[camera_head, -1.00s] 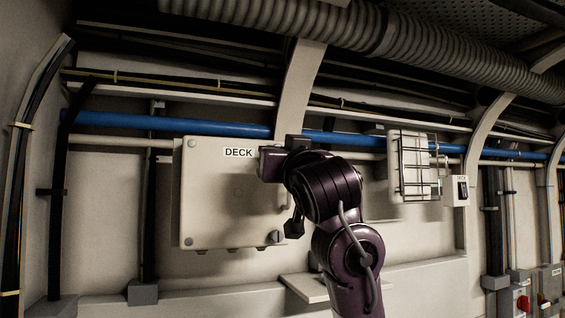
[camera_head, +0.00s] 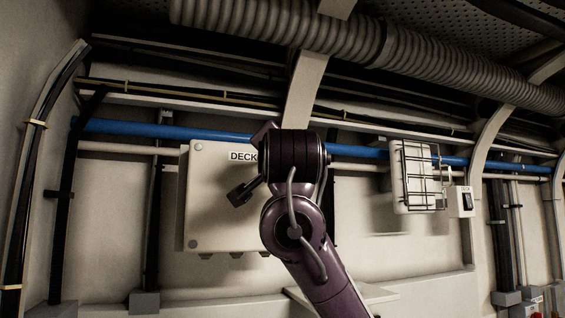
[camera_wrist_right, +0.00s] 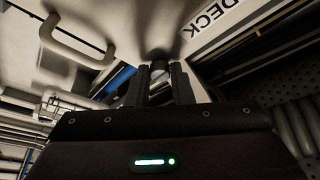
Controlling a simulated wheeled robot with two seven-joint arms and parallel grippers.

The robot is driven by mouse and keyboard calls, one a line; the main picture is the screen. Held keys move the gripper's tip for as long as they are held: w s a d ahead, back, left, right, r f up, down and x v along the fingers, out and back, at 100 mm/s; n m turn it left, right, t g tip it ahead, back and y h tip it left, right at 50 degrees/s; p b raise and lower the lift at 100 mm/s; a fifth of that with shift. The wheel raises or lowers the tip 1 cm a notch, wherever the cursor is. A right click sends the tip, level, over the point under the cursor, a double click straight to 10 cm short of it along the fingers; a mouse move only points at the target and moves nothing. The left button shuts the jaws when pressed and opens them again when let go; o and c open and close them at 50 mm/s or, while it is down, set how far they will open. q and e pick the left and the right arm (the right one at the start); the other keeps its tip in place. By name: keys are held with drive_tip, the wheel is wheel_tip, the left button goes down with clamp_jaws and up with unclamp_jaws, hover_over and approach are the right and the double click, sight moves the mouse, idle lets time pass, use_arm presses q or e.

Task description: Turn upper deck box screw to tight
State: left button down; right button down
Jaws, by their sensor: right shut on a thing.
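The beige deck box (camera_head: 215,215) hangs on the wall left of centre in the head view, with a "DECK" label partly covered by my arm. My right arm hides the box's upper right corner and my right gripper's fingers there. In the right wrist view my right gripper (camera_wrist_right: 159,82) has its fingers close together at the dark, round upper deck box screw (camera_wrist_right: 159,60) and is shut on it. The screw's exact angle cannot be read. My left gripper is not in view.
A pale handle (camera_wrist_right: 75,45) shows on the left of the wrist view. A blue pipe (camera_head: 160,130) runs behind the box. A caged lamp (camera_head: 413,178) and small switch box (camera_head: 466,201) are mounted to the right. A ribbed duct (camera_head: 400,45) crosses above.

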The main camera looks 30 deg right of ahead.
drive_tip(key=shift+m, duration=0.3)
drive_tip(key=c, duration=1.3)
unclamp_jaws()
drive_tip(key=b+v, duration=0.5)
drive_tip(key=v, duration=0.2)
drive_tip(key=shift+s+a, duration=0.25)
drive_tip(key=shift+s, duration=0.05)
